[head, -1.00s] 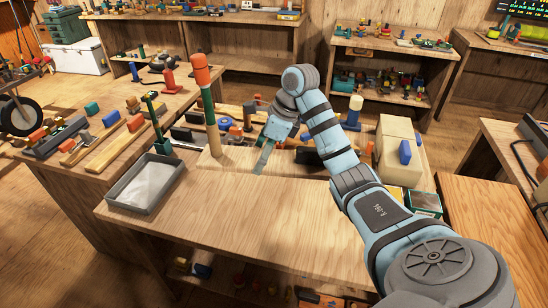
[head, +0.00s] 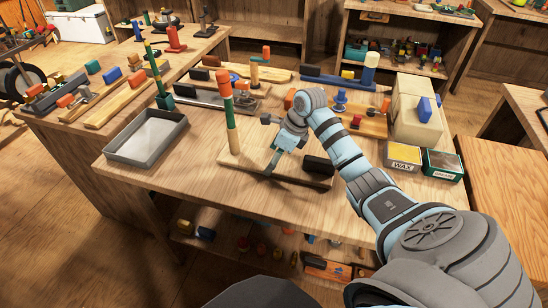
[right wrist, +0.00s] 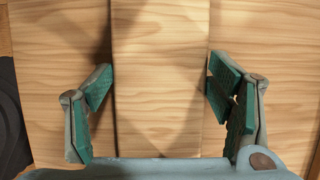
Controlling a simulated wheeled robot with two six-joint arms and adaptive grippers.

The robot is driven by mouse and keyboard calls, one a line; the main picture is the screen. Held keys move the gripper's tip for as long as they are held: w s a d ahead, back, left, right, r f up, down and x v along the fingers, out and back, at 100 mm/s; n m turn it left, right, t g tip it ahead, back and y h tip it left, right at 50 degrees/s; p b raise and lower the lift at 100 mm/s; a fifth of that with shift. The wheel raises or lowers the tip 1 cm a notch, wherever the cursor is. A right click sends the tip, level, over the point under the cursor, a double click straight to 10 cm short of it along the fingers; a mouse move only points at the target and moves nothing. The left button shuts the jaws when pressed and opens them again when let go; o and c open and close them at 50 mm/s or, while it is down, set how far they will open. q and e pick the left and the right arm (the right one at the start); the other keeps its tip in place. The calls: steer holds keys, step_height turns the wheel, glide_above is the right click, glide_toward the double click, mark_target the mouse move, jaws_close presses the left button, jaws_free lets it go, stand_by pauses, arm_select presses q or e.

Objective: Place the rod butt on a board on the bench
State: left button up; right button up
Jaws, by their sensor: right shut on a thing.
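The rod butt (head: 230,128), with an orange top and green and tan bands, stands upright at the left end of a pale wooden board (head: 247,164). A black block (head: 318,166) sits at the board's right end. My right gripper (head: 271,167) is shut on the middle of the board, between the two. In the right wrist view, the green-padded fingers (right wrist: 160,95) lie along both sides of the board (right wrist: 160,50). The board is over the bench (head: 200,190), close to its top; I cannot tell whether it touches. My left gripper is not in view.
A grey tray (head: 120,150) stands to the left on the bench. Behind are several similar boards with blocks. A cream box (head: 415,110), a wax tin (head: 402,157) and a green tin (head: 442,164) stand to the right. The front of the bench is clear.

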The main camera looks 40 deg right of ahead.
steer(key=shift+f, duration=0.1)
steer(key=o, duration=1.4)
steer(key=shift+r, duration=0.2)
steer(key=p+v, duration=0.1)
steer(key=v, duration=1.1)
steer(key=shift+p, duration=0.35)
